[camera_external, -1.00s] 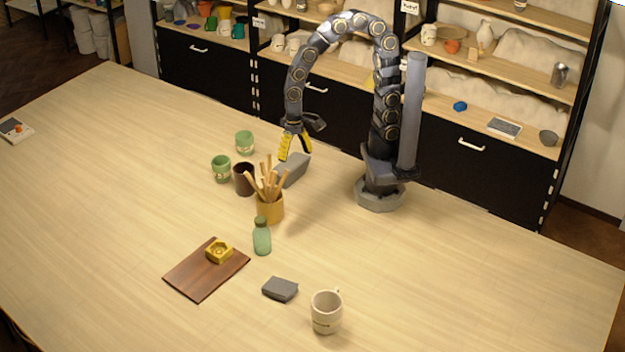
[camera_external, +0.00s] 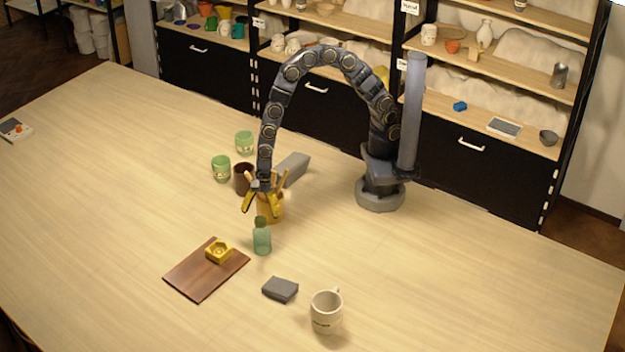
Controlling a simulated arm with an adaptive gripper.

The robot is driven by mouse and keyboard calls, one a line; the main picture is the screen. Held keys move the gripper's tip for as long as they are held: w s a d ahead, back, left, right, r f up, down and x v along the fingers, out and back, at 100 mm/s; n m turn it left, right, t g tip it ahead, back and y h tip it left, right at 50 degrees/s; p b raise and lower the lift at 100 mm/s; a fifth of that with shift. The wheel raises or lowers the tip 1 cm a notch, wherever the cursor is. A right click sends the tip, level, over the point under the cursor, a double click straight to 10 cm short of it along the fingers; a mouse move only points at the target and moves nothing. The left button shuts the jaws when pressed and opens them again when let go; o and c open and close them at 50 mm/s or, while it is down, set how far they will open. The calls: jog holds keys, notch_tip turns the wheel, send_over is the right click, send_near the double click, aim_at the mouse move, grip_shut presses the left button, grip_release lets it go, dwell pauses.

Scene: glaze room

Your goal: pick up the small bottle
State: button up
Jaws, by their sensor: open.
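The small bottle (camera_external: 262,240) is green with a darker cap and stands upright on the table. My gripper (camera_external: 260,211) has yellow fingers, is open and points down. In the picture it is just above the bottle, in front of the yellow tool holder, with nothing between its fingers. I cannot tell its exact height or depth relative to the bottle. It partly hides the wooden tools and the holder.
The yellow holder (camera_external: 272,212) stands close behind the bottle, with a dark cup (camera_external: 243,179) and two green cups (camera_external: 221,168) farther back. A wooden board (camera_external: 198,279) with a yellow piece (camera_external: 219,250) lies front left. A grey block (camera_external: 281,289) and a beige mug (camera_external: 326,311) are front right.

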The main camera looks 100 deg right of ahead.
aim_at(262, 235)
jog(key=x, duration=0.3)
jog(key=shift+r, duration=0.1)
jog(key=c, duration=1.2)
